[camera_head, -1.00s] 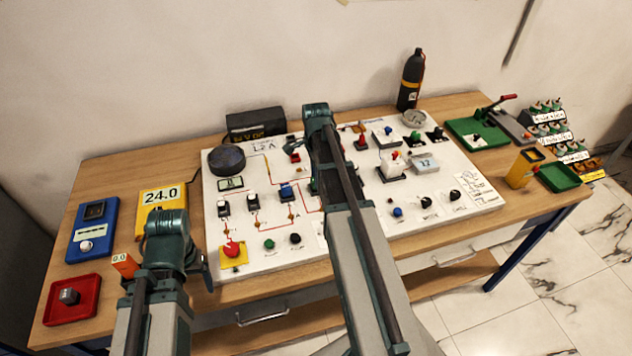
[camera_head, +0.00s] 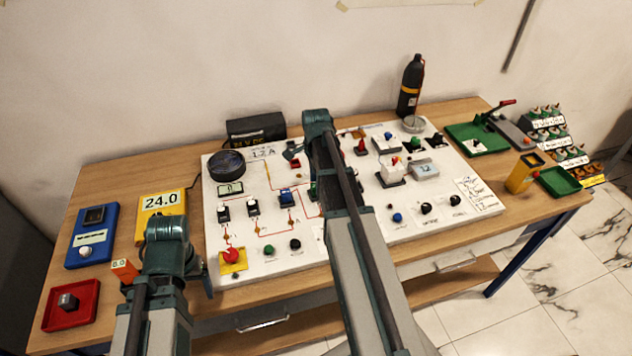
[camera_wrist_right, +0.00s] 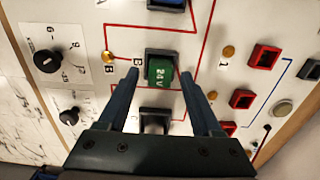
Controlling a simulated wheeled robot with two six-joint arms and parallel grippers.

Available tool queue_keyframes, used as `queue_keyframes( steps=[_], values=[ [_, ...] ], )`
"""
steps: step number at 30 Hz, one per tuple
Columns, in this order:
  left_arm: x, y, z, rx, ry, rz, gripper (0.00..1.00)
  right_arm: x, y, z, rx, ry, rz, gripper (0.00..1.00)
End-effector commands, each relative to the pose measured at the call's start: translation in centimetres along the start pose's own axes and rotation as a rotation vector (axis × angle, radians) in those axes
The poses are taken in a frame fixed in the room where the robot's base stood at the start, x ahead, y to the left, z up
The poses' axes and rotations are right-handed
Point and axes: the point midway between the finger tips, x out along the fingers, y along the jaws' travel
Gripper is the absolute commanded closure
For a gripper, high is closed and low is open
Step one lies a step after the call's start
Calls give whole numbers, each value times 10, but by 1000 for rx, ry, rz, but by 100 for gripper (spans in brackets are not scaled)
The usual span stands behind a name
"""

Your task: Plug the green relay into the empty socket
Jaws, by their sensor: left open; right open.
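In the right wrist view, the green relay (camera_wrist_right: 160,72), marked 24 V, sits upright in a black socket on the white board. My right gripper (camera_wrist_right: 162,78) is open, with one finger on each side of the relay, and no grip on it shows. A black socket-like block (camera_wrist_right: 155,121) is just below it, partly hidden by my gripper; I cannot tell if it is empty. A blue relay (camera_wrist_right: 168,3) is at the top edge. In the head view, my right arm mostly hides this spot. My left gripper (camera_head: 207,279) is mostly hidden behind its wrist, left of the board.
The white board (camera_head: 310,258) carries several knobs, switches and a red stop button (camera_head: 232,256). Left are a yellow meter (camera_head: 160,206), a blue box (camera_head: 92,236) and a red tray (camera_head: 71,305). A black bottle (camera_head: 410,88) stands behind the board. Green trays are at right.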

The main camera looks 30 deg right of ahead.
Motion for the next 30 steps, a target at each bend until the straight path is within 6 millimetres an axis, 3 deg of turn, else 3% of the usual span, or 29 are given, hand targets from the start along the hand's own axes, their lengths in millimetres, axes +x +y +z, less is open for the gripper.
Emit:
queue_keyframes(
  steps=[8, 24, 30],
  values=[
    [-28, -3, 2, 0, 0, 0, 18, -28, 0, 0, 0, 0, 0, 34],
    [-109, -10, 6, -1, 0, 1, 18, -110, 0, 0, 0, 0, 0, 34],
    [-121, -11, 7, -6, 0, 1, 18, -122, 0, 0, 0, 0, 0, 34]
  ],
)
